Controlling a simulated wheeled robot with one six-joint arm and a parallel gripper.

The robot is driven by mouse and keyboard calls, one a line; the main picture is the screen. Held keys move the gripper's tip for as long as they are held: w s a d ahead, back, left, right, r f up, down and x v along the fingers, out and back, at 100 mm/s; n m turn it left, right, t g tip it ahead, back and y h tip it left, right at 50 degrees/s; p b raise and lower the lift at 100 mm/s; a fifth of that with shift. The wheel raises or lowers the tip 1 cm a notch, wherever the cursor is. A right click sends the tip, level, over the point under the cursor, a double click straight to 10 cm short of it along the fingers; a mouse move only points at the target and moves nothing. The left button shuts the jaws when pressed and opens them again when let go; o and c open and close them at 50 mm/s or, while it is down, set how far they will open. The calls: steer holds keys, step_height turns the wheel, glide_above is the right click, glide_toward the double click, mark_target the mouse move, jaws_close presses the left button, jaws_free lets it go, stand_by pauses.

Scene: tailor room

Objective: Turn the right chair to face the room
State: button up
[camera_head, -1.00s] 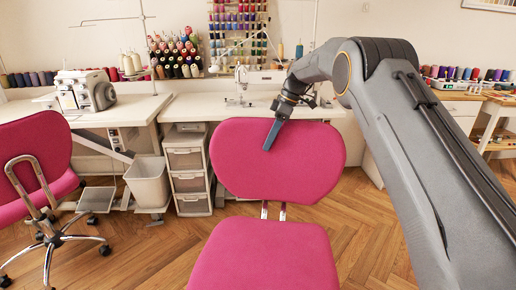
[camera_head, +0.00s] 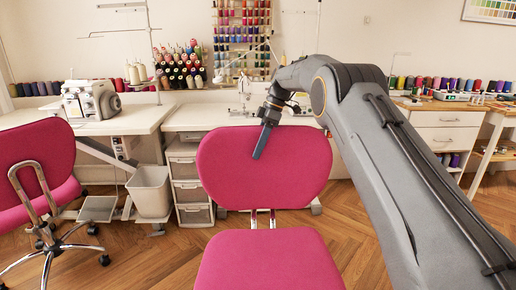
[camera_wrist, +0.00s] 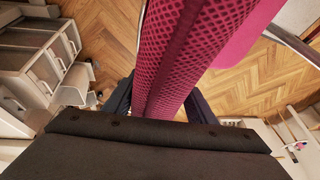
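The right chair has a pink backrest (camera_head: 280,185) and a pink seat (camera_head: 270,262) in the head view. The seat lies on the near side of the backrest, toward me, and the sewing desk is behind it. My gripper (camera_head: 264,140) is at the top edge of the backrest, with one dark finger across its front. In the wrist view, the backrest's patterned pink edge (camera_wrist: 178,60) runs between my two fingers (camera_wrist: 160,104), which sit close against both sides. The far finger is hidden in the head view, and the chair's base is out of sight.
A second pink chair (camera_head: 38,150) on wheels stands at the left. A grey bin (camera_head: 150,192) and a drawer unit (camera_head: 191,190) stand under the white sewing desk (camera_head: 185,119). A drawer table (camera_head: 445,119) is at the right. Wooden floor (camera_head: 350,225) is open right of the chair.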

steer(key=shift+o, duration=0.9)
steer(key=shift+a, duration=0.1)
steer(key=shift+v, duration=3.85)
steer(key=shift+r, duration=0.1)
